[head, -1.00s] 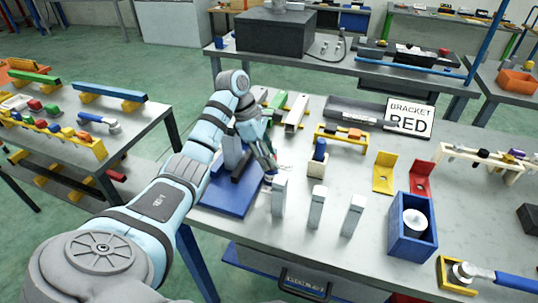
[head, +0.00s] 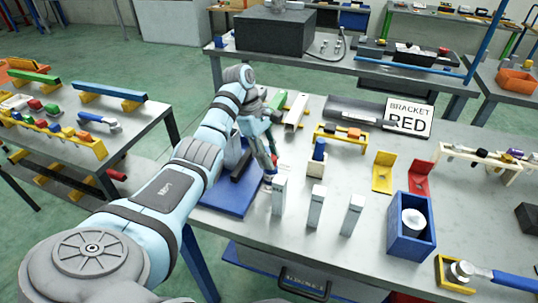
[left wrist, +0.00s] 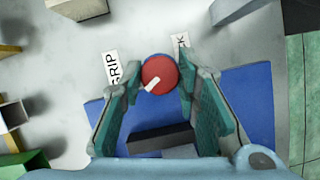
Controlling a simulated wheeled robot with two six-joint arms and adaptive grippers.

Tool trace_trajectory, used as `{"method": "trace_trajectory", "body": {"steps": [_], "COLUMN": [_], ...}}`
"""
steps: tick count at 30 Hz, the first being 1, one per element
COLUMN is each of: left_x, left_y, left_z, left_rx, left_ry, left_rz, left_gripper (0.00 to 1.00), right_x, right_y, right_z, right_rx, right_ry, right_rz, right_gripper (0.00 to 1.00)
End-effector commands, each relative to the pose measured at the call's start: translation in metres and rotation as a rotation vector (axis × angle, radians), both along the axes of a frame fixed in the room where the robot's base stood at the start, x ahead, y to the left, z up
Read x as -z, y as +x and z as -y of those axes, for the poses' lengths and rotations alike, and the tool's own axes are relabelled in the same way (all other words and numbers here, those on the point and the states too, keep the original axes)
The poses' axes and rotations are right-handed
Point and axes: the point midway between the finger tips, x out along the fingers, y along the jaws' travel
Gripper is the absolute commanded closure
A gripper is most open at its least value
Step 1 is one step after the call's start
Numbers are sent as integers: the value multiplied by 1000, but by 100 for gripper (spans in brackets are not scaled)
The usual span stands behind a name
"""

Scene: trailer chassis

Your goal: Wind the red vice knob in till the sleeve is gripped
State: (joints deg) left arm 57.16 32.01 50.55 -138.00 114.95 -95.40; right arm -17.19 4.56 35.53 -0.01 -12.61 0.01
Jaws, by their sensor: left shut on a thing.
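The red vice knob (left wrist: 160,75) is between the two fingertips of my left gripper (left wrist: 158,82) in the left wrist view. It has a white pointer mark aimed to the lower left. A label reading GRIP (left wrist: 111,69) lies left of the knob, and a partly covered label (left wrist: 181,42) lies to its right. The blue vice base (head: 222,198) is on the table in the head view, with a dark jaw block (left wrist: 160,138) above it. My left gripper (head: 270,172) is low at the base's right edge, shut on the knob. I cannot make out the sleeve.
Several upright grey posts (head: 315,208) stand just right of the vice. A blue box with a white cylinder (head: 391,240), yellow bracket (head: 383,172) and red bracket (head: 420,181) are farther right. A BRACKET RED sign (head: 409,118) stands behind.

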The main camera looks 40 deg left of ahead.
Motion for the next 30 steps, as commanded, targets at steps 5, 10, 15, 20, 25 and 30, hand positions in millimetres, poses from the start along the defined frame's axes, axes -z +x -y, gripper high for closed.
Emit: {"method": "trace_trajectory", "body": {"steps": [5,10,15,20,25,30], "left_x": [-1,0,0,0,1,2], "left_y": [0,0,0,0,-1,-3], "left_z": [-1,0,0,0,-1,0], "left_rx": [-2,-2,-1,-1,-67,-327], "left_ry": [1,1,1,0,3,5], "left_rz": [2,1,0,1,1,2], "left_gripper": [61,51,51,51,51,51], "right_x": [0,0,0,0,3,7], "right_y": [0,0,0,0,0,0], "right_z": [0,0,1,1,1,1], "right_rx": [0,0,0,-1,0,0], "right_ry": [0,0,-2,-2,-1,-1], "right_rz": [0,0,0,0,0,0], "right_gripper": [60,60,60,60,60,60]}}
